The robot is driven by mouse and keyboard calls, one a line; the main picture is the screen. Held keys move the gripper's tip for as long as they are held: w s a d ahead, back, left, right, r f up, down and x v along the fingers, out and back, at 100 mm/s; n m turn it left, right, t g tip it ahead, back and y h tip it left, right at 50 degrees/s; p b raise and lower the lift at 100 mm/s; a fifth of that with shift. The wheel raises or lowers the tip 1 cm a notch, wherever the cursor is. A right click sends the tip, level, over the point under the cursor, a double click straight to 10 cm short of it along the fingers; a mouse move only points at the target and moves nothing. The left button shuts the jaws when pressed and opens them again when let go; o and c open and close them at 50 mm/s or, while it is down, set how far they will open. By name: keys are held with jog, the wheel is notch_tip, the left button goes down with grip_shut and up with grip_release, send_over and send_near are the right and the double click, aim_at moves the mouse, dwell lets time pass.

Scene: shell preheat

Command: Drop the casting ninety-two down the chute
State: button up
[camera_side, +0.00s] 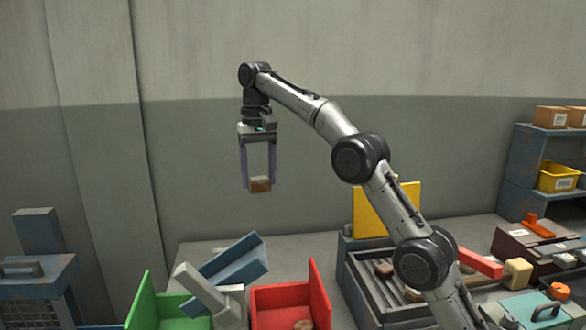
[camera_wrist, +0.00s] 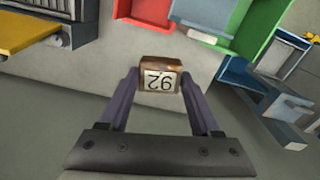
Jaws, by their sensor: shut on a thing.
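The casting (camera_side: 261,185) is a small brown block held between the fingertips of my gripper (camera_side: 260,182), high in the air in the side view. A tilted blue trough (camera_side: 232,262), which looks like the chute, stands below, behind the red and green bins. The casting is well above it and apart from it. I cannot tell where the trough leads.
A green bin (camera_side: 146,302) and a red bin (camera_side: 320,292) stand in front, with a tilted grey piece (camera_side: 197,287) between them. A dark tray (camera_side: 359,283) with brown pieces and a yellow panel (camera_side: 407,194) are to the right. The air around the casting is clear.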

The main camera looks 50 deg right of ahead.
jog(key=w+a+n, duration=0.1)
jog(key=a+n, duration=0.2)
jog(key=a, duration=1.5)
jog(key=shift+w+d+f, duration=0.1)
jog(key=shift+d+f, duration=0.05)
jog(key=shift+f, duration=3.4)
jog(key=shift+d+f, duration=0.15)
jog(key=shift+f, duration=3.4)
jog(key=o, duration=1.5)
jog(key=shift+o, duration=0.2)
notch_tip(320, 180, up, 14)
